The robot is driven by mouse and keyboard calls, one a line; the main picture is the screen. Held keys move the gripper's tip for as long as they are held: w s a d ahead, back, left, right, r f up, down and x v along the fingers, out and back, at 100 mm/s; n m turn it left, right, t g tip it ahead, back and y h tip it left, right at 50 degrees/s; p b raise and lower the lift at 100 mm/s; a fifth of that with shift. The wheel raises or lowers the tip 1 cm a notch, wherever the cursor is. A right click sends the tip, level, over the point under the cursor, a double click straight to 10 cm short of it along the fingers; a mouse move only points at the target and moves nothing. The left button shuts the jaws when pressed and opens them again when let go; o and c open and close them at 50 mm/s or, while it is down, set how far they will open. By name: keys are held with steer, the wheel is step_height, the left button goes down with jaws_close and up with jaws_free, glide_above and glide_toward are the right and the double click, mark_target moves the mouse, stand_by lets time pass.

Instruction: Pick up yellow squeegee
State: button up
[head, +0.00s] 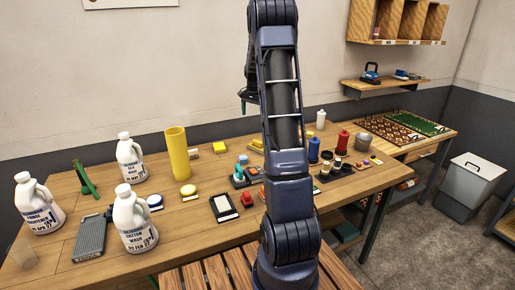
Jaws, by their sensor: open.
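No yellow thing in the head view shows a clear squeegee shape. A small flat yellow piece (220,147) lies toward the back of the wooden table. Another yellow piece (257,144) lies to its right, partly hidden behind my arm. Either may be the squeegee; I cannot tell which.
A tall yellow cylinder (177,153) stands left of the yellow pieces. White jugs (137,222), a green stand-like tool (86,179) and a grey ribbed board (91,238) crowd the left.

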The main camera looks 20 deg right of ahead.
steer(key=m, duration=0.2)
glide_above(258, 141)
step_height(258, 141, down, 10)
steer(key=shift+g, duration=0.4)
steer(key=f, duration=0.5)
steer(key=shift+w+d+f, duration=0.25)
steer(key=shift+d+f, duration=0.05)
steer(key=shift+f, duration=0.05)
steer(key=shift+w+a+f, duration=0.1)
steer(key=shift+a+f, duration=0.05)
steer(key=shift+f, duration=1.15)
steer(key=shift+w+a+f, duration=0.1)
steer(key=shift+a+f, duration=0.05)
steer(key=shift+f, duration=1.15)
steer(key=shift+c, duration=0.2)
steer(key=c, duration=1.1)
